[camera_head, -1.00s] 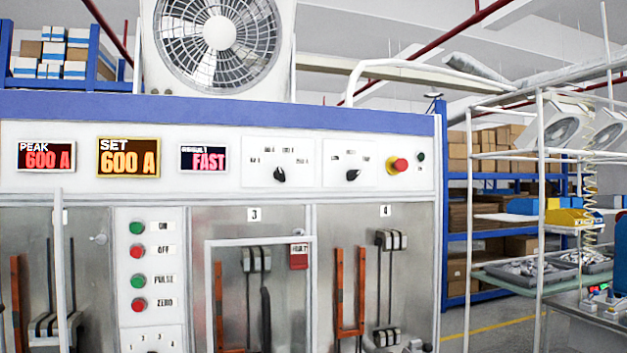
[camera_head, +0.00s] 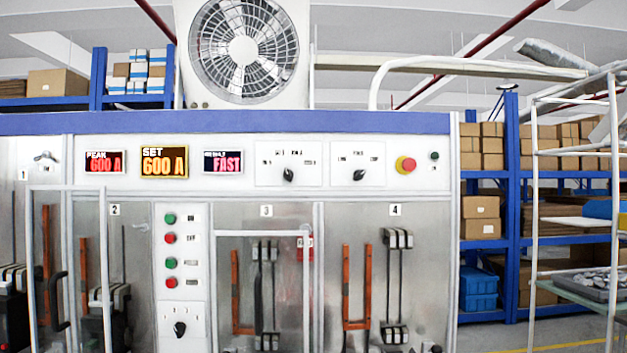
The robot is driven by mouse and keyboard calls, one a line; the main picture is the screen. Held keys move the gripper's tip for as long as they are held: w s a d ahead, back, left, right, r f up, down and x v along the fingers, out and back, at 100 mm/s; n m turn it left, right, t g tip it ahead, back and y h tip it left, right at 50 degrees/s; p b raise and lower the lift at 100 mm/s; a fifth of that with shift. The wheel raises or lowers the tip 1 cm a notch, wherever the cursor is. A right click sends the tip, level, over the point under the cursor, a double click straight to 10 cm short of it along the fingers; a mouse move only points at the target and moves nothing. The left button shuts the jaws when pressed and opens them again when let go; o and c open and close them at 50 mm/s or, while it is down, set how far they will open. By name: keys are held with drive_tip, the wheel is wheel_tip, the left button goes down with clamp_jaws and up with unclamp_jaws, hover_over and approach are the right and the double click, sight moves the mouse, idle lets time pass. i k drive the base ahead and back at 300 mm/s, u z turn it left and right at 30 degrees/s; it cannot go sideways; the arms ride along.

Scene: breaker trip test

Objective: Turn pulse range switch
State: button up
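The control cabinet (camera_head: 350,122) fills the middle of the head view. Two black rotary switches sit on white plates at its upper right: a left knob (camera_head: 288,174) and a right knob (camera_head: 359,174). A third black rotary knob (camera_head: 180,329) is on the lower panel under the green and red buttons. The labels are too small to tell which one is the pulse range switch. Displays show PEAK 600 A (camera_head: 104,162), SET 600 A (camera_head: 164,162) and FAST (camera_head: 222,162). My gripper is not in view.
A red emergency-type button (camera_head: 405,165) sits right of the knobs. White tubular door frames (camera_head: 307,290) stand out before the cabinet bays. A wire-shelf rack (camera_head: 612,200) stands at the right. Blue shelving with boxes (camera_head: 482,207) is behind.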

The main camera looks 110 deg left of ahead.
sight(288, 174)
drive_tip(key=z, duration=0.25)
drive_tip(key=i, duration=0.15)
drive_tip(key=u, duration=5.1)
